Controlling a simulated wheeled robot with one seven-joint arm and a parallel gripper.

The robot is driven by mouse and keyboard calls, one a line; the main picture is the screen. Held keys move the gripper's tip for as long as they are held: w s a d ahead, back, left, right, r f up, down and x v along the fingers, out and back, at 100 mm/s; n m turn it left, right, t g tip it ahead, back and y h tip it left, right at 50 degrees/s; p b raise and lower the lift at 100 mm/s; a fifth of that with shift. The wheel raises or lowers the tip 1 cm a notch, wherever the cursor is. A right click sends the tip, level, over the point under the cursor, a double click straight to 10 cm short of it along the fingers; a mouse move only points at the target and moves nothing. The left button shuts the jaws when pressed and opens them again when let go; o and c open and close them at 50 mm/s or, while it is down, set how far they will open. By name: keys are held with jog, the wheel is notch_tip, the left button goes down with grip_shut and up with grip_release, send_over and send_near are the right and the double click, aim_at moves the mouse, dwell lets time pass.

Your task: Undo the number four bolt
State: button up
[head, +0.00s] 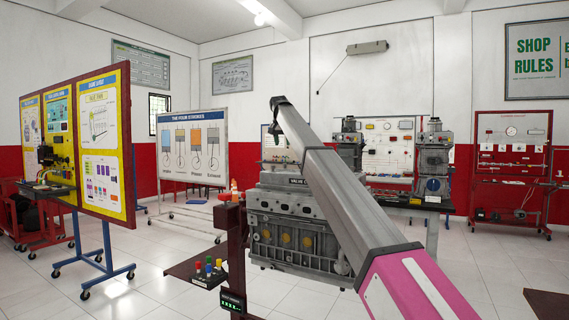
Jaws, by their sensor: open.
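A grey engine block (290,209) stands in the middle of the head view, with round yellow plugs along its near side. A label reading "VALVE C..." (297,182) shows on its upper part, cut off by my arm. I cannot make out the number four bolt or any bolt numbers. My arm crosses in front of the engine's right part and hides it. My gripper (277,134) is small and dark at the arm's far end, above the engine in the picture and apart from it. It is open, with nothing visible in it.
A control box (208,280) with coloured knobs sits on a dark red shelf left of the engine, near a green display (232,302). A poster board (102,150) stands left, a four-strokes board (193,140) behind.

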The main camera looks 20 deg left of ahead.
aim_at(285, 166)
jog(key=x, duration=1)
jog(key=shift+w+a+f, duration=0.1)
jog(key=shift+w+f, duration=0.05)
jog(key=shift+f, duration=0.15)
grip_shut()
